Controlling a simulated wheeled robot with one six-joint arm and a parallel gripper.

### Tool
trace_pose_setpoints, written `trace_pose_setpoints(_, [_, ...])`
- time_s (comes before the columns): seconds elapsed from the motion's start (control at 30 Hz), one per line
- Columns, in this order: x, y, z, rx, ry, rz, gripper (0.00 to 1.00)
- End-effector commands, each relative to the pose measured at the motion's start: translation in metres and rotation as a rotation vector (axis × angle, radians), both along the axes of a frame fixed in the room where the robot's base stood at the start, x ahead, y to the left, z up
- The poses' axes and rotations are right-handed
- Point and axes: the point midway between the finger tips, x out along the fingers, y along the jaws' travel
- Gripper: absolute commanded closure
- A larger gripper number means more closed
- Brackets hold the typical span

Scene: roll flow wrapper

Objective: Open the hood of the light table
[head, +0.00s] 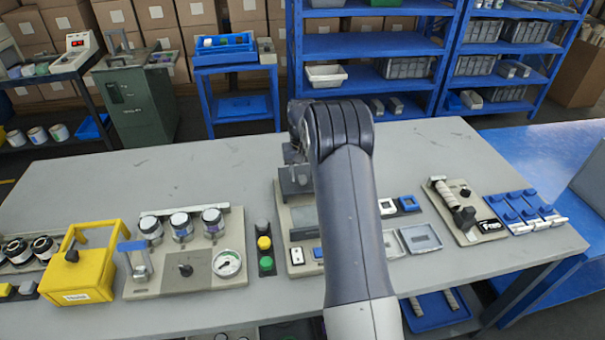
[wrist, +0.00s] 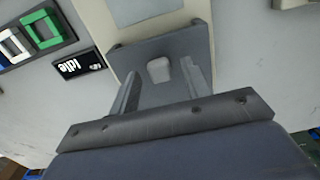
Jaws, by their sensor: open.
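The light table appears to be the unit with the beige base (head: 297,256) in the middle of the bench; my arm covers much of it. Its dark grey hood (head: 296,188) looks lowered, though I cannot tell this for certain. In the wrist view, the grey hood (wrist: 195,42) fills the upper middle, with a pale rounded knob (wrist: 158,70) on it. My gripper (wrist: 160,80) is open, with one finger on each side of the knob. Whether the fingers touch the knob is not clear. In the head view my gripper (head: 293,155) is partly hidden by my arm.
A yellow box (head: 85,272) and a gauge panel (head: 190,275) stand to the left. Green and yellow buttons (head: 266,250) sit beside the base. Grey trays (head: 420,238) and a handled device (head: 465,210) lie to the right. The back of the bench is clear.

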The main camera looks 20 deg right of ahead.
Motion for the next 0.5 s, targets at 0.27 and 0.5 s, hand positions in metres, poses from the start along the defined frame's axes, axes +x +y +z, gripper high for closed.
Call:
trace_pose_setpoints(0.27, [0.001,0.0,0.049,-0.002,-0.008,0.0,0.55])
trace_pose_setpoints(0.5, [0.001,0.0,0.091,-0.001,-0.005,0.0,0.55])
